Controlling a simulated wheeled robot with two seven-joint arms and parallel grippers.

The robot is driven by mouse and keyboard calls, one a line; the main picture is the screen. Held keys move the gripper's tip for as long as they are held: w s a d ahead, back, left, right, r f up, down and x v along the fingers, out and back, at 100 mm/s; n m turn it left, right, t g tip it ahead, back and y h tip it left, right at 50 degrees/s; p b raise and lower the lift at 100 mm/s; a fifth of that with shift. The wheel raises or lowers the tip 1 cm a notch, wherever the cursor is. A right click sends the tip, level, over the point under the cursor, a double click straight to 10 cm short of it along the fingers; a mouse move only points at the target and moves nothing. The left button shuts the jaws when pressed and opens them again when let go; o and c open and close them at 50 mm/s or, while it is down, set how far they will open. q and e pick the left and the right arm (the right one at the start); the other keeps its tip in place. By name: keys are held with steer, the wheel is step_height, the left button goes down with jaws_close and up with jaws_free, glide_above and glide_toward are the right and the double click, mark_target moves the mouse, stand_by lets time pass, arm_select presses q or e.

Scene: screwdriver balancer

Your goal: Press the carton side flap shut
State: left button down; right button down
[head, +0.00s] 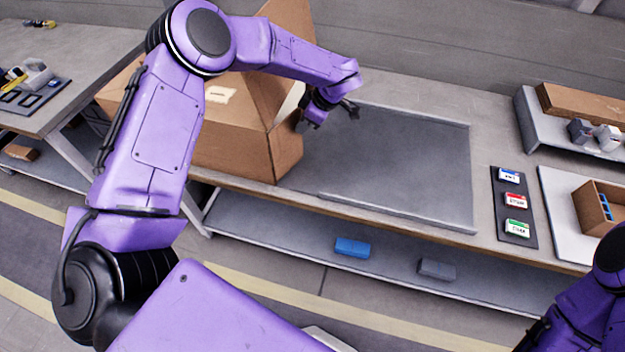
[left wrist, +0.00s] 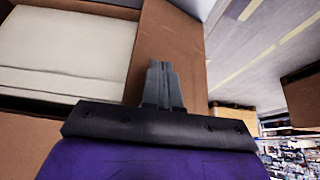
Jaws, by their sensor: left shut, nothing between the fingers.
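The open brown carton (head: 230,145) stands on the bench at the left in the head view, partly hidden by my left arm. One tall flap (head: 290,22) stands up at its back, and another flap (head: 258,92) stands tilted nearer me. My left gripper (head: 352,108) is just past the carton's right end, shut and empty. In the left wrist view, the gripper (left wrist: 162,68) points along a brown cardboard panel (left wrist: 168,40), apparently the side flap; contact cannot be told. A cream block (left wrist: 65,45) lies inside the carton. My right gripper is out of view.
A grey mat (head: 400,165) right of the carton is clear. A dark strip with several coloured labelled boxes (head: 513,201) lies further right, beside a small open box (head: 597,205). A raised shelf (head: 565,130) stands at the right. A blue item (head: 352,247) lies on the lower shelf.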

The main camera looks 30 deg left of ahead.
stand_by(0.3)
arm_select(q)
steer(key=shift+w+a+p, duration=0.1)
steer(key=shift+a+p, duration=0.3)
steer(key=shift+a, duration=0.85)
step_height(320, 180, up, 7)
steer(key=d+p, duration=0.1)
steer(key=p, duration=0.5)
steer(key=shift+d+p, duration=0.15)
steer(key=shift+p, duration=0.15)
steer(key=shift+w, duration=0.1)
stand_by(0.8)
